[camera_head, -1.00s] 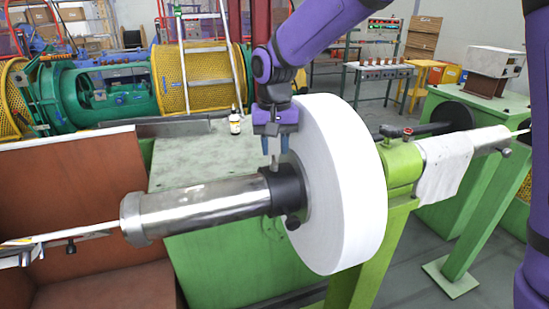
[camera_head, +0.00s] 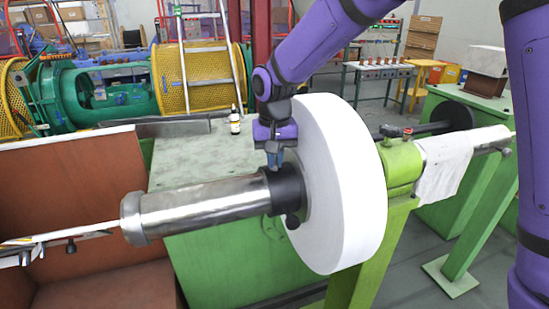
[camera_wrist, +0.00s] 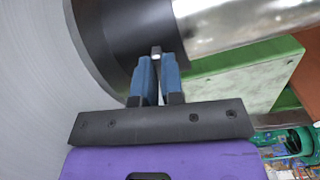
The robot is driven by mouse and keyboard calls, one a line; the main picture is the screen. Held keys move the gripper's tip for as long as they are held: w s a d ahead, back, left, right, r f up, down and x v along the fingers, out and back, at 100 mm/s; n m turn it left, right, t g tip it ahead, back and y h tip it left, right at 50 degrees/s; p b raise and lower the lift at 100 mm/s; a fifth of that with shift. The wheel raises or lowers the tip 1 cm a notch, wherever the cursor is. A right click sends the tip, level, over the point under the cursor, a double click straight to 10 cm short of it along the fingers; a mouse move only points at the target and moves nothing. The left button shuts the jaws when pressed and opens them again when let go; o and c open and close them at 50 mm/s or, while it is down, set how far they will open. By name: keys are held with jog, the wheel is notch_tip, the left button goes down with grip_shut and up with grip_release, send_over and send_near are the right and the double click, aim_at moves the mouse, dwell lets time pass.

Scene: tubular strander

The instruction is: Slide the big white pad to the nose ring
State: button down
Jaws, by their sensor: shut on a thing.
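The big white pad (camera_head: 340,185) is a thick white disc standing upright around the shaft; it also fills the left of the wrist view (camera_wrist: 45,90). A black collar (camera_head: 285,190) sits against its left face, with a small stud (camera_wrist: 156,50) standing up from it. My gripper (camera_head: 275,160) points down at the collar, and its blue fingers (camera_wrist: 157,78) are shut on the stud. The bright steel tube (camera_head: 195,207) runs left from the collar to a wider end ring (camera_head: 132,218), which I take as the nose ring. Bare tube lies between collar and ring.
A lime-green stand (camera_head: 400,165) is right of the pad, with a white cloth (camera_head: 445,165) over the shaft beyond it. A green cabinet (camera_head: 205,165) with a small bottle (camera_head: 234,122) is behind the tube. A brown-red bin (camera_head: 70,190) is at left.

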jog(key=n, duration=0.4)
jog(key=shift+d, duration=0.1)
dwell(0.5)
jog(key=s+a, duration=0.1)
jog(key=a, duration=0.5)
jog(key=s+a, duration=0.1)
jog(key=a, duration=0.2)
jog(key=shift+s+a, duration=0.35)
jog(key=shift+a, duration=0.05)
jog(key=c, duration=1.2)
grip_release()
jog(key=shift+c, duration=0.2)
jog(key=shift+r, duration=0.1)
